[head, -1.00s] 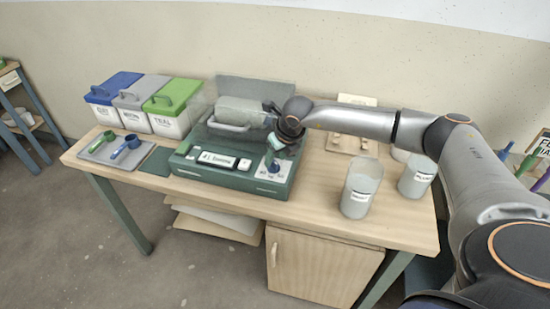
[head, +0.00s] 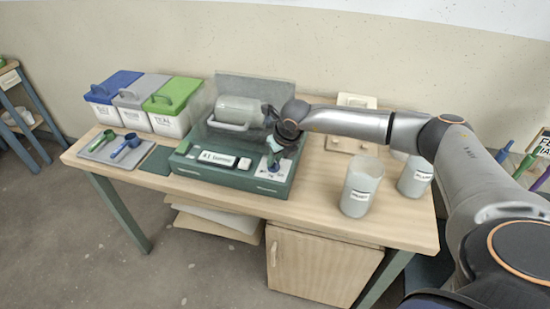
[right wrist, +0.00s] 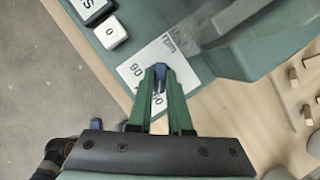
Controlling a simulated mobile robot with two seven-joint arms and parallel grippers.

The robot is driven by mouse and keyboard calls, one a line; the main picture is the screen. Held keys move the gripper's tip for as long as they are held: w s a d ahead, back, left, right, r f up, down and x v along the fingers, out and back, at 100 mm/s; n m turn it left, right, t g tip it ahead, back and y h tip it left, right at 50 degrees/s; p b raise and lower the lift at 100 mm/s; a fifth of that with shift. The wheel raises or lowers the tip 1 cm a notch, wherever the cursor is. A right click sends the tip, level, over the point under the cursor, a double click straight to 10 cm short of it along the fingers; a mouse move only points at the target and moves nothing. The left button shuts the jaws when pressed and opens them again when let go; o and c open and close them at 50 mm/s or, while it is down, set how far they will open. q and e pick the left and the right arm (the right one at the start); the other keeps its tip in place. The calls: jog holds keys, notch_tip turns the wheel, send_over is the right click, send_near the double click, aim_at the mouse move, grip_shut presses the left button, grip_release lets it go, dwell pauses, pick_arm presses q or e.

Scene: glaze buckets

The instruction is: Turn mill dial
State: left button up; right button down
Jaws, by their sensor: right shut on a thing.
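My right gripper (head: 273,158) comes down from above at the front right corner of the mill. In the right wrist view its green fingers (right wrist: 160,76) are shut on the dial, hiding most of it. My left gripper is in neither view.
Blue-, grey- and green-lidded buckets (head: 173,106) stand at the back left. Scoops lie on a grey mat (head: 99,150) before them.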

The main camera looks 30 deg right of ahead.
jog(key=shift+m, duration=0.3)
jog(key=m+h+b, duration=0.1)
jog(key=m, duration=0.1)
jog(key=m+h+b, duration=0.1)
jog(key=m+b, duration=0.1)
jog(key=m, duration=0.1)
jog(key=shift+w+a+f, duration=0.1)
jog(key=shift+w+a, duration=0.05)
jog(key=shift+a, duration=0.05)
jog(key=m+g+h+b, duration=0.1)
jog(key=m, duration=0.2)
jog(key=m+g+h+b, duration=0.1)
jog(key=m, duration=0.2)
jog(key=shift+w+a+b, duration=0.1)
jog(key=shift+b, duration=0.25)
jog(key=shift+m+g+b, duration=0.3)
jog(key=shift+m, duration=0.6)
jog(key=m+g, duration=0.1)
jog(key=m, duration=0.1)
jog(key=shift+w+m+h, duration=0.1)
jog(key=shift+m+h, duration=0.2)
jog(key=shift+w+m+g+b, duration=0.1)
jog(key=shift+m+g+b, duration=0.55)
jog(key=shift+m, duration=1.25)
